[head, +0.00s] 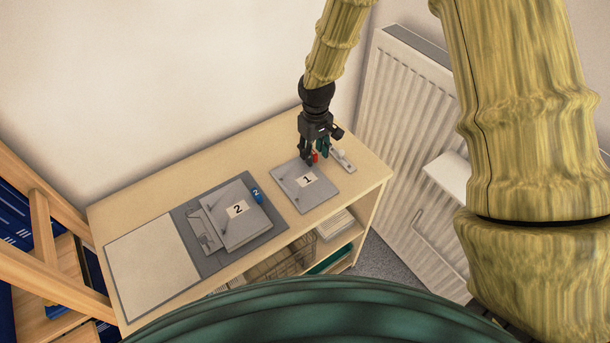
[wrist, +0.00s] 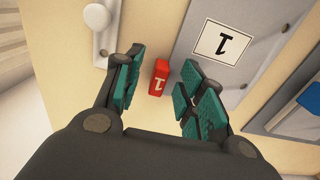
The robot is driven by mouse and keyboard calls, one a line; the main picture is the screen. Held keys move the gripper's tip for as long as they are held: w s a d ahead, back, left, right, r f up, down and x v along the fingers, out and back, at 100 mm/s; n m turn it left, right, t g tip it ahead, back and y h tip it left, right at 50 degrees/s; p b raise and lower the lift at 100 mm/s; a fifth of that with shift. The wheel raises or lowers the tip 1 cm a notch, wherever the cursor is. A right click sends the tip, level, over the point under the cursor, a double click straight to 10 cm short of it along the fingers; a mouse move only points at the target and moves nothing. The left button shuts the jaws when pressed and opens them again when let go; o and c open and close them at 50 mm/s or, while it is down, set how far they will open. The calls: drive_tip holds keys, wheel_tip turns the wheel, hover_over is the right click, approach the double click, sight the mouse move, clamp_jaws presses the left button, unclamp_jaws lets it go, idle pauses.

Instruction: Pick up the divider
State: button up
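A flat grey panel with a white label "1" (head: 305,185) lies on the light wooden top, right of centre in the head view. A small red tab marked "1" (wrist: 160,78) sits at the panel's edge; whether it is joined to the panel is unclear. I take the panel with its tab as the divider. My gripper (head: 314,158) is over that edge, fingers pointing down. In the wrist view its teal-padded fingers are open on either side of the red tab, with visible gaps. In the head view the fingers partly hide the tab.
A second grey panel labelled "2" (head: 240,214) with a blue tab (head: 257,196) lies to the left on a dark grey mat. A plate with a white knob (head: 342,158) is close beside my gripper. A radiator (head: 398,110) stands to the right; a wooden ladder-like frame (head: 42,225) is at left.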

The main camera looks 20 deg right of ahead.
drive_tip(key=shift+f, duration=0.2)
drive_tip(key=shift+c, duration=0.3)
clamp_jaws()
drive_tip(key=shift+r, duration=0.2)
